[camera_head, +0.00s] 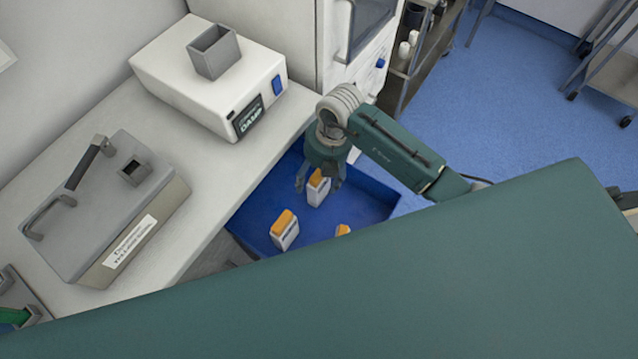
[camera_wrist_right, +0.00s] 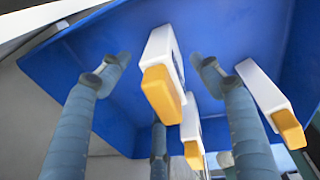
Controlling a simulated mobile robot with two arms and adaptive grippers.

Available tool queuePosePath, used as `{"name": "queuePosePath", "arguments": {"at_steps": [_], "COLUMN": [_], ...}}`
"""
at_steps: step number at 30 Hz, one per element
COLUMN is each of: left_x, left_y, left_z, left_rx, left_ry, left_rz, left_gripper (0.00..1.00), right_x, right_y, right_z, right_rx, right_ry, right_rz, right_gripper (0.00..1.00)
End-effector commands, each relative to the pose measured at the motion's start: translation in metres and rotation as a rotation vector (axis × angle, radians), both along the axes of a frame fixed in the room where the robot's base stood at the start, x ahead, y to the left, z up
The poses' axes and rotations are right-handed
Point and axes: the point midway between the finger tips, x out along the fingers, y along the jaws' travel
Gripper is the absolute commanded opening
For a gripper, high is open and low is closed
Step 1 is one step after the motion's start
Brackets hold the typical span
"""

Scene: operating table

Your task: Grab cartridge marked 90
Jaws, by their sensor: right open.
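Three white cartridges with orange caps stand in a blue tray (camera_head: 262,197). One cartridge (camera_head: 318,193) is at the back, one (camera_head: 285,232) is nearer the front left, and only the orange top of the third (camera_head: 343,229) shows. I cannot read a 90 on any of them. My right gripper (camera_head: 318,184) is open over the back cartridge, with fingers on either side of it. In the right wrist view a cartridge (camera_wrist_right: 163,72) lies between the spread fingers, apart from them. The other two (camera_wrist_right: 191,128) (camera_wrist_right: 262,92) are beside and beyond. My left gripper is out of view.
A white device (camera_head: 170,75) with a grey square holder and a grey box (camera_head: 110,215) with a handle stand on the white counter (camera_head: 175,150), left of the tray. A white cabinet (camera_head: 285,35) is behind. A large teal surface covers the lower right and hides the tray's front.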

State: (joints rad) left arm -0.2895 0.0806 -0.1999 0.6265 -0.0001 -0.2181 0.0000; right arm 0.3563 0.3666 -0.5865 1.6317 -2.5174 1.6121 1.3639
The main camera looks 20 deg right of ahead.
Motion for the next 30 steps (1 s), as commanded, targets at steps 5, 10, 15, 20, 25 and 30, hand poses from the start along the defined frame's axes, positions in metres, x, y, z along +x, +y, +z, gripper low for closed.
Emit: {"name": "queuePosePath", "arguments": {"at_steps": [5, 10, 15, 20, 25, 30], "left_x": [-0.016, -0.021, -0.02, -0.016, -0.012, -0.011], "left_y": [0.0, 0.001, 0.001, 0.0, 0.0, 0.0], "left_z": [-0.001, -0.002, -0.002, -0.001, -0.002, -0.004], "left_rx": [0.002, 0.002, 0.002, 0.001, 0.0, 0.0], "left_ry": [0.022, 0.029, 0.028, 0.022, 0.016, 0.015], "left_rz": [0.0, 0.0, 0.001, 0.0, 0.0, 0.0], "left_gripper": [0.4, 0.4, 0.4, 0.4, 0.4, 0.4], "right_x": [0.0, 0.0, 0.0, 0.0, 0.001, 0.002], "right_y": [0.0, 0.0, 0.0, 0.0, 0.0, 0.0], "right_z": [0.0, 0.0, 0.001, 0.001, 0.01, 0.036], "right_rx": [0.0, 0.0, 0.0, 0.0, 0.001, 0.001], "right_ry": [0.0, 0.0, 0.0, 0.0, -0.003, -0.007], "right_rz": [0.0, 0.0, 0.0, 0.0, 0.001, 0.001], "right_gripper": [0.47, 0.13, 0.06, 0.06, 0.06, 0.06]}}
